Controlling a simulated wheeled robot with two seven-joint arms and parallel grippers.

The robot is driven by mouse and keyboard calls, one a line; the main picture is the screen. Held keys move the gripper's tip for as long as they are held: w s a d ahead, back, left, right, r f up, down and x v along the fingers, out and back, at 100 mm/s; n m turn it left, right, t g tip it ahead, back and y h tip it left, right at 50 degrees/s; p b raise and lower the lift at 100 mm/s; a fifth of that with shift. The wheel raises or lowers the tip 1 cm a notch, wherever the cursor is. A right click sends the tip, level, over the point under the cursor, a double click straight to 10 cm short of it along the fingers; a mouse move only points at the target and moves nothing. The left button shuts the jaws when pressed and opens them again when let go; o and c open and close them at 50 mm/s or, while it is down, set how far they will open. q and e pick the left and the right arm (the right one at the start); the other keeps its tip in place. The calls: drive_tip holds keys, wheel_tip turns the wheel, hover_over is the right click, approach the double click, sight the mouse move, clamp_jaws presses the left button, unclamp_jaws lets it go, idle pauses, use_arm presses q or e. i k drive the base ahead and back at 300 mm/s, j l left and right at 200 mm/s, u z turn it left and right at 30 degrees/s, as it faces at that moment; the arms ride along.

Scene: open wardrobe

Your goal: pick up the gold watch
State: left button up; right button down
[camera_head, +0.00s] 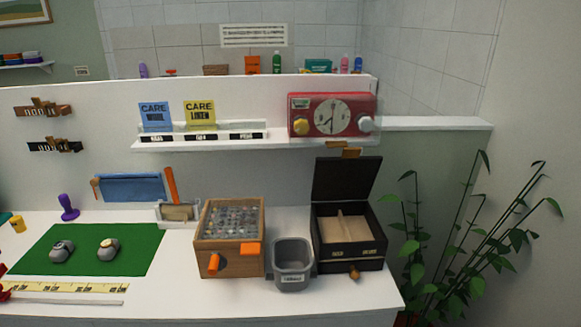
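A green mat (135,262) lies on the white counter at the left. Two small rounded grey objects sit apart on it. The right grey object (107,253) has a gold-coloured part on top, which looks like the gold watch (108,243). The left grey object (61,253) has a darker, silvery top, perhaps another watch. Both are small, so details are unclear.
A yellow ruler (75,288) lies in front of the mat. To its right stand a wooden case (204,258), a grey bin (292,279) and an open black box (346,255). A purple-handled tool (68,208) stands behind the mat.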

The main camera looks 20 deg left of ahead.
sight(109, 247)
drive_tip(key=u, duration=1.85)
drive_tip(key=i+u, duration=0.6)
drive_tip(key=u, duration=0.2)
drive_tip(key=i+l+u, duration=0.25)
drive_tip(key=u, duration=0.15)
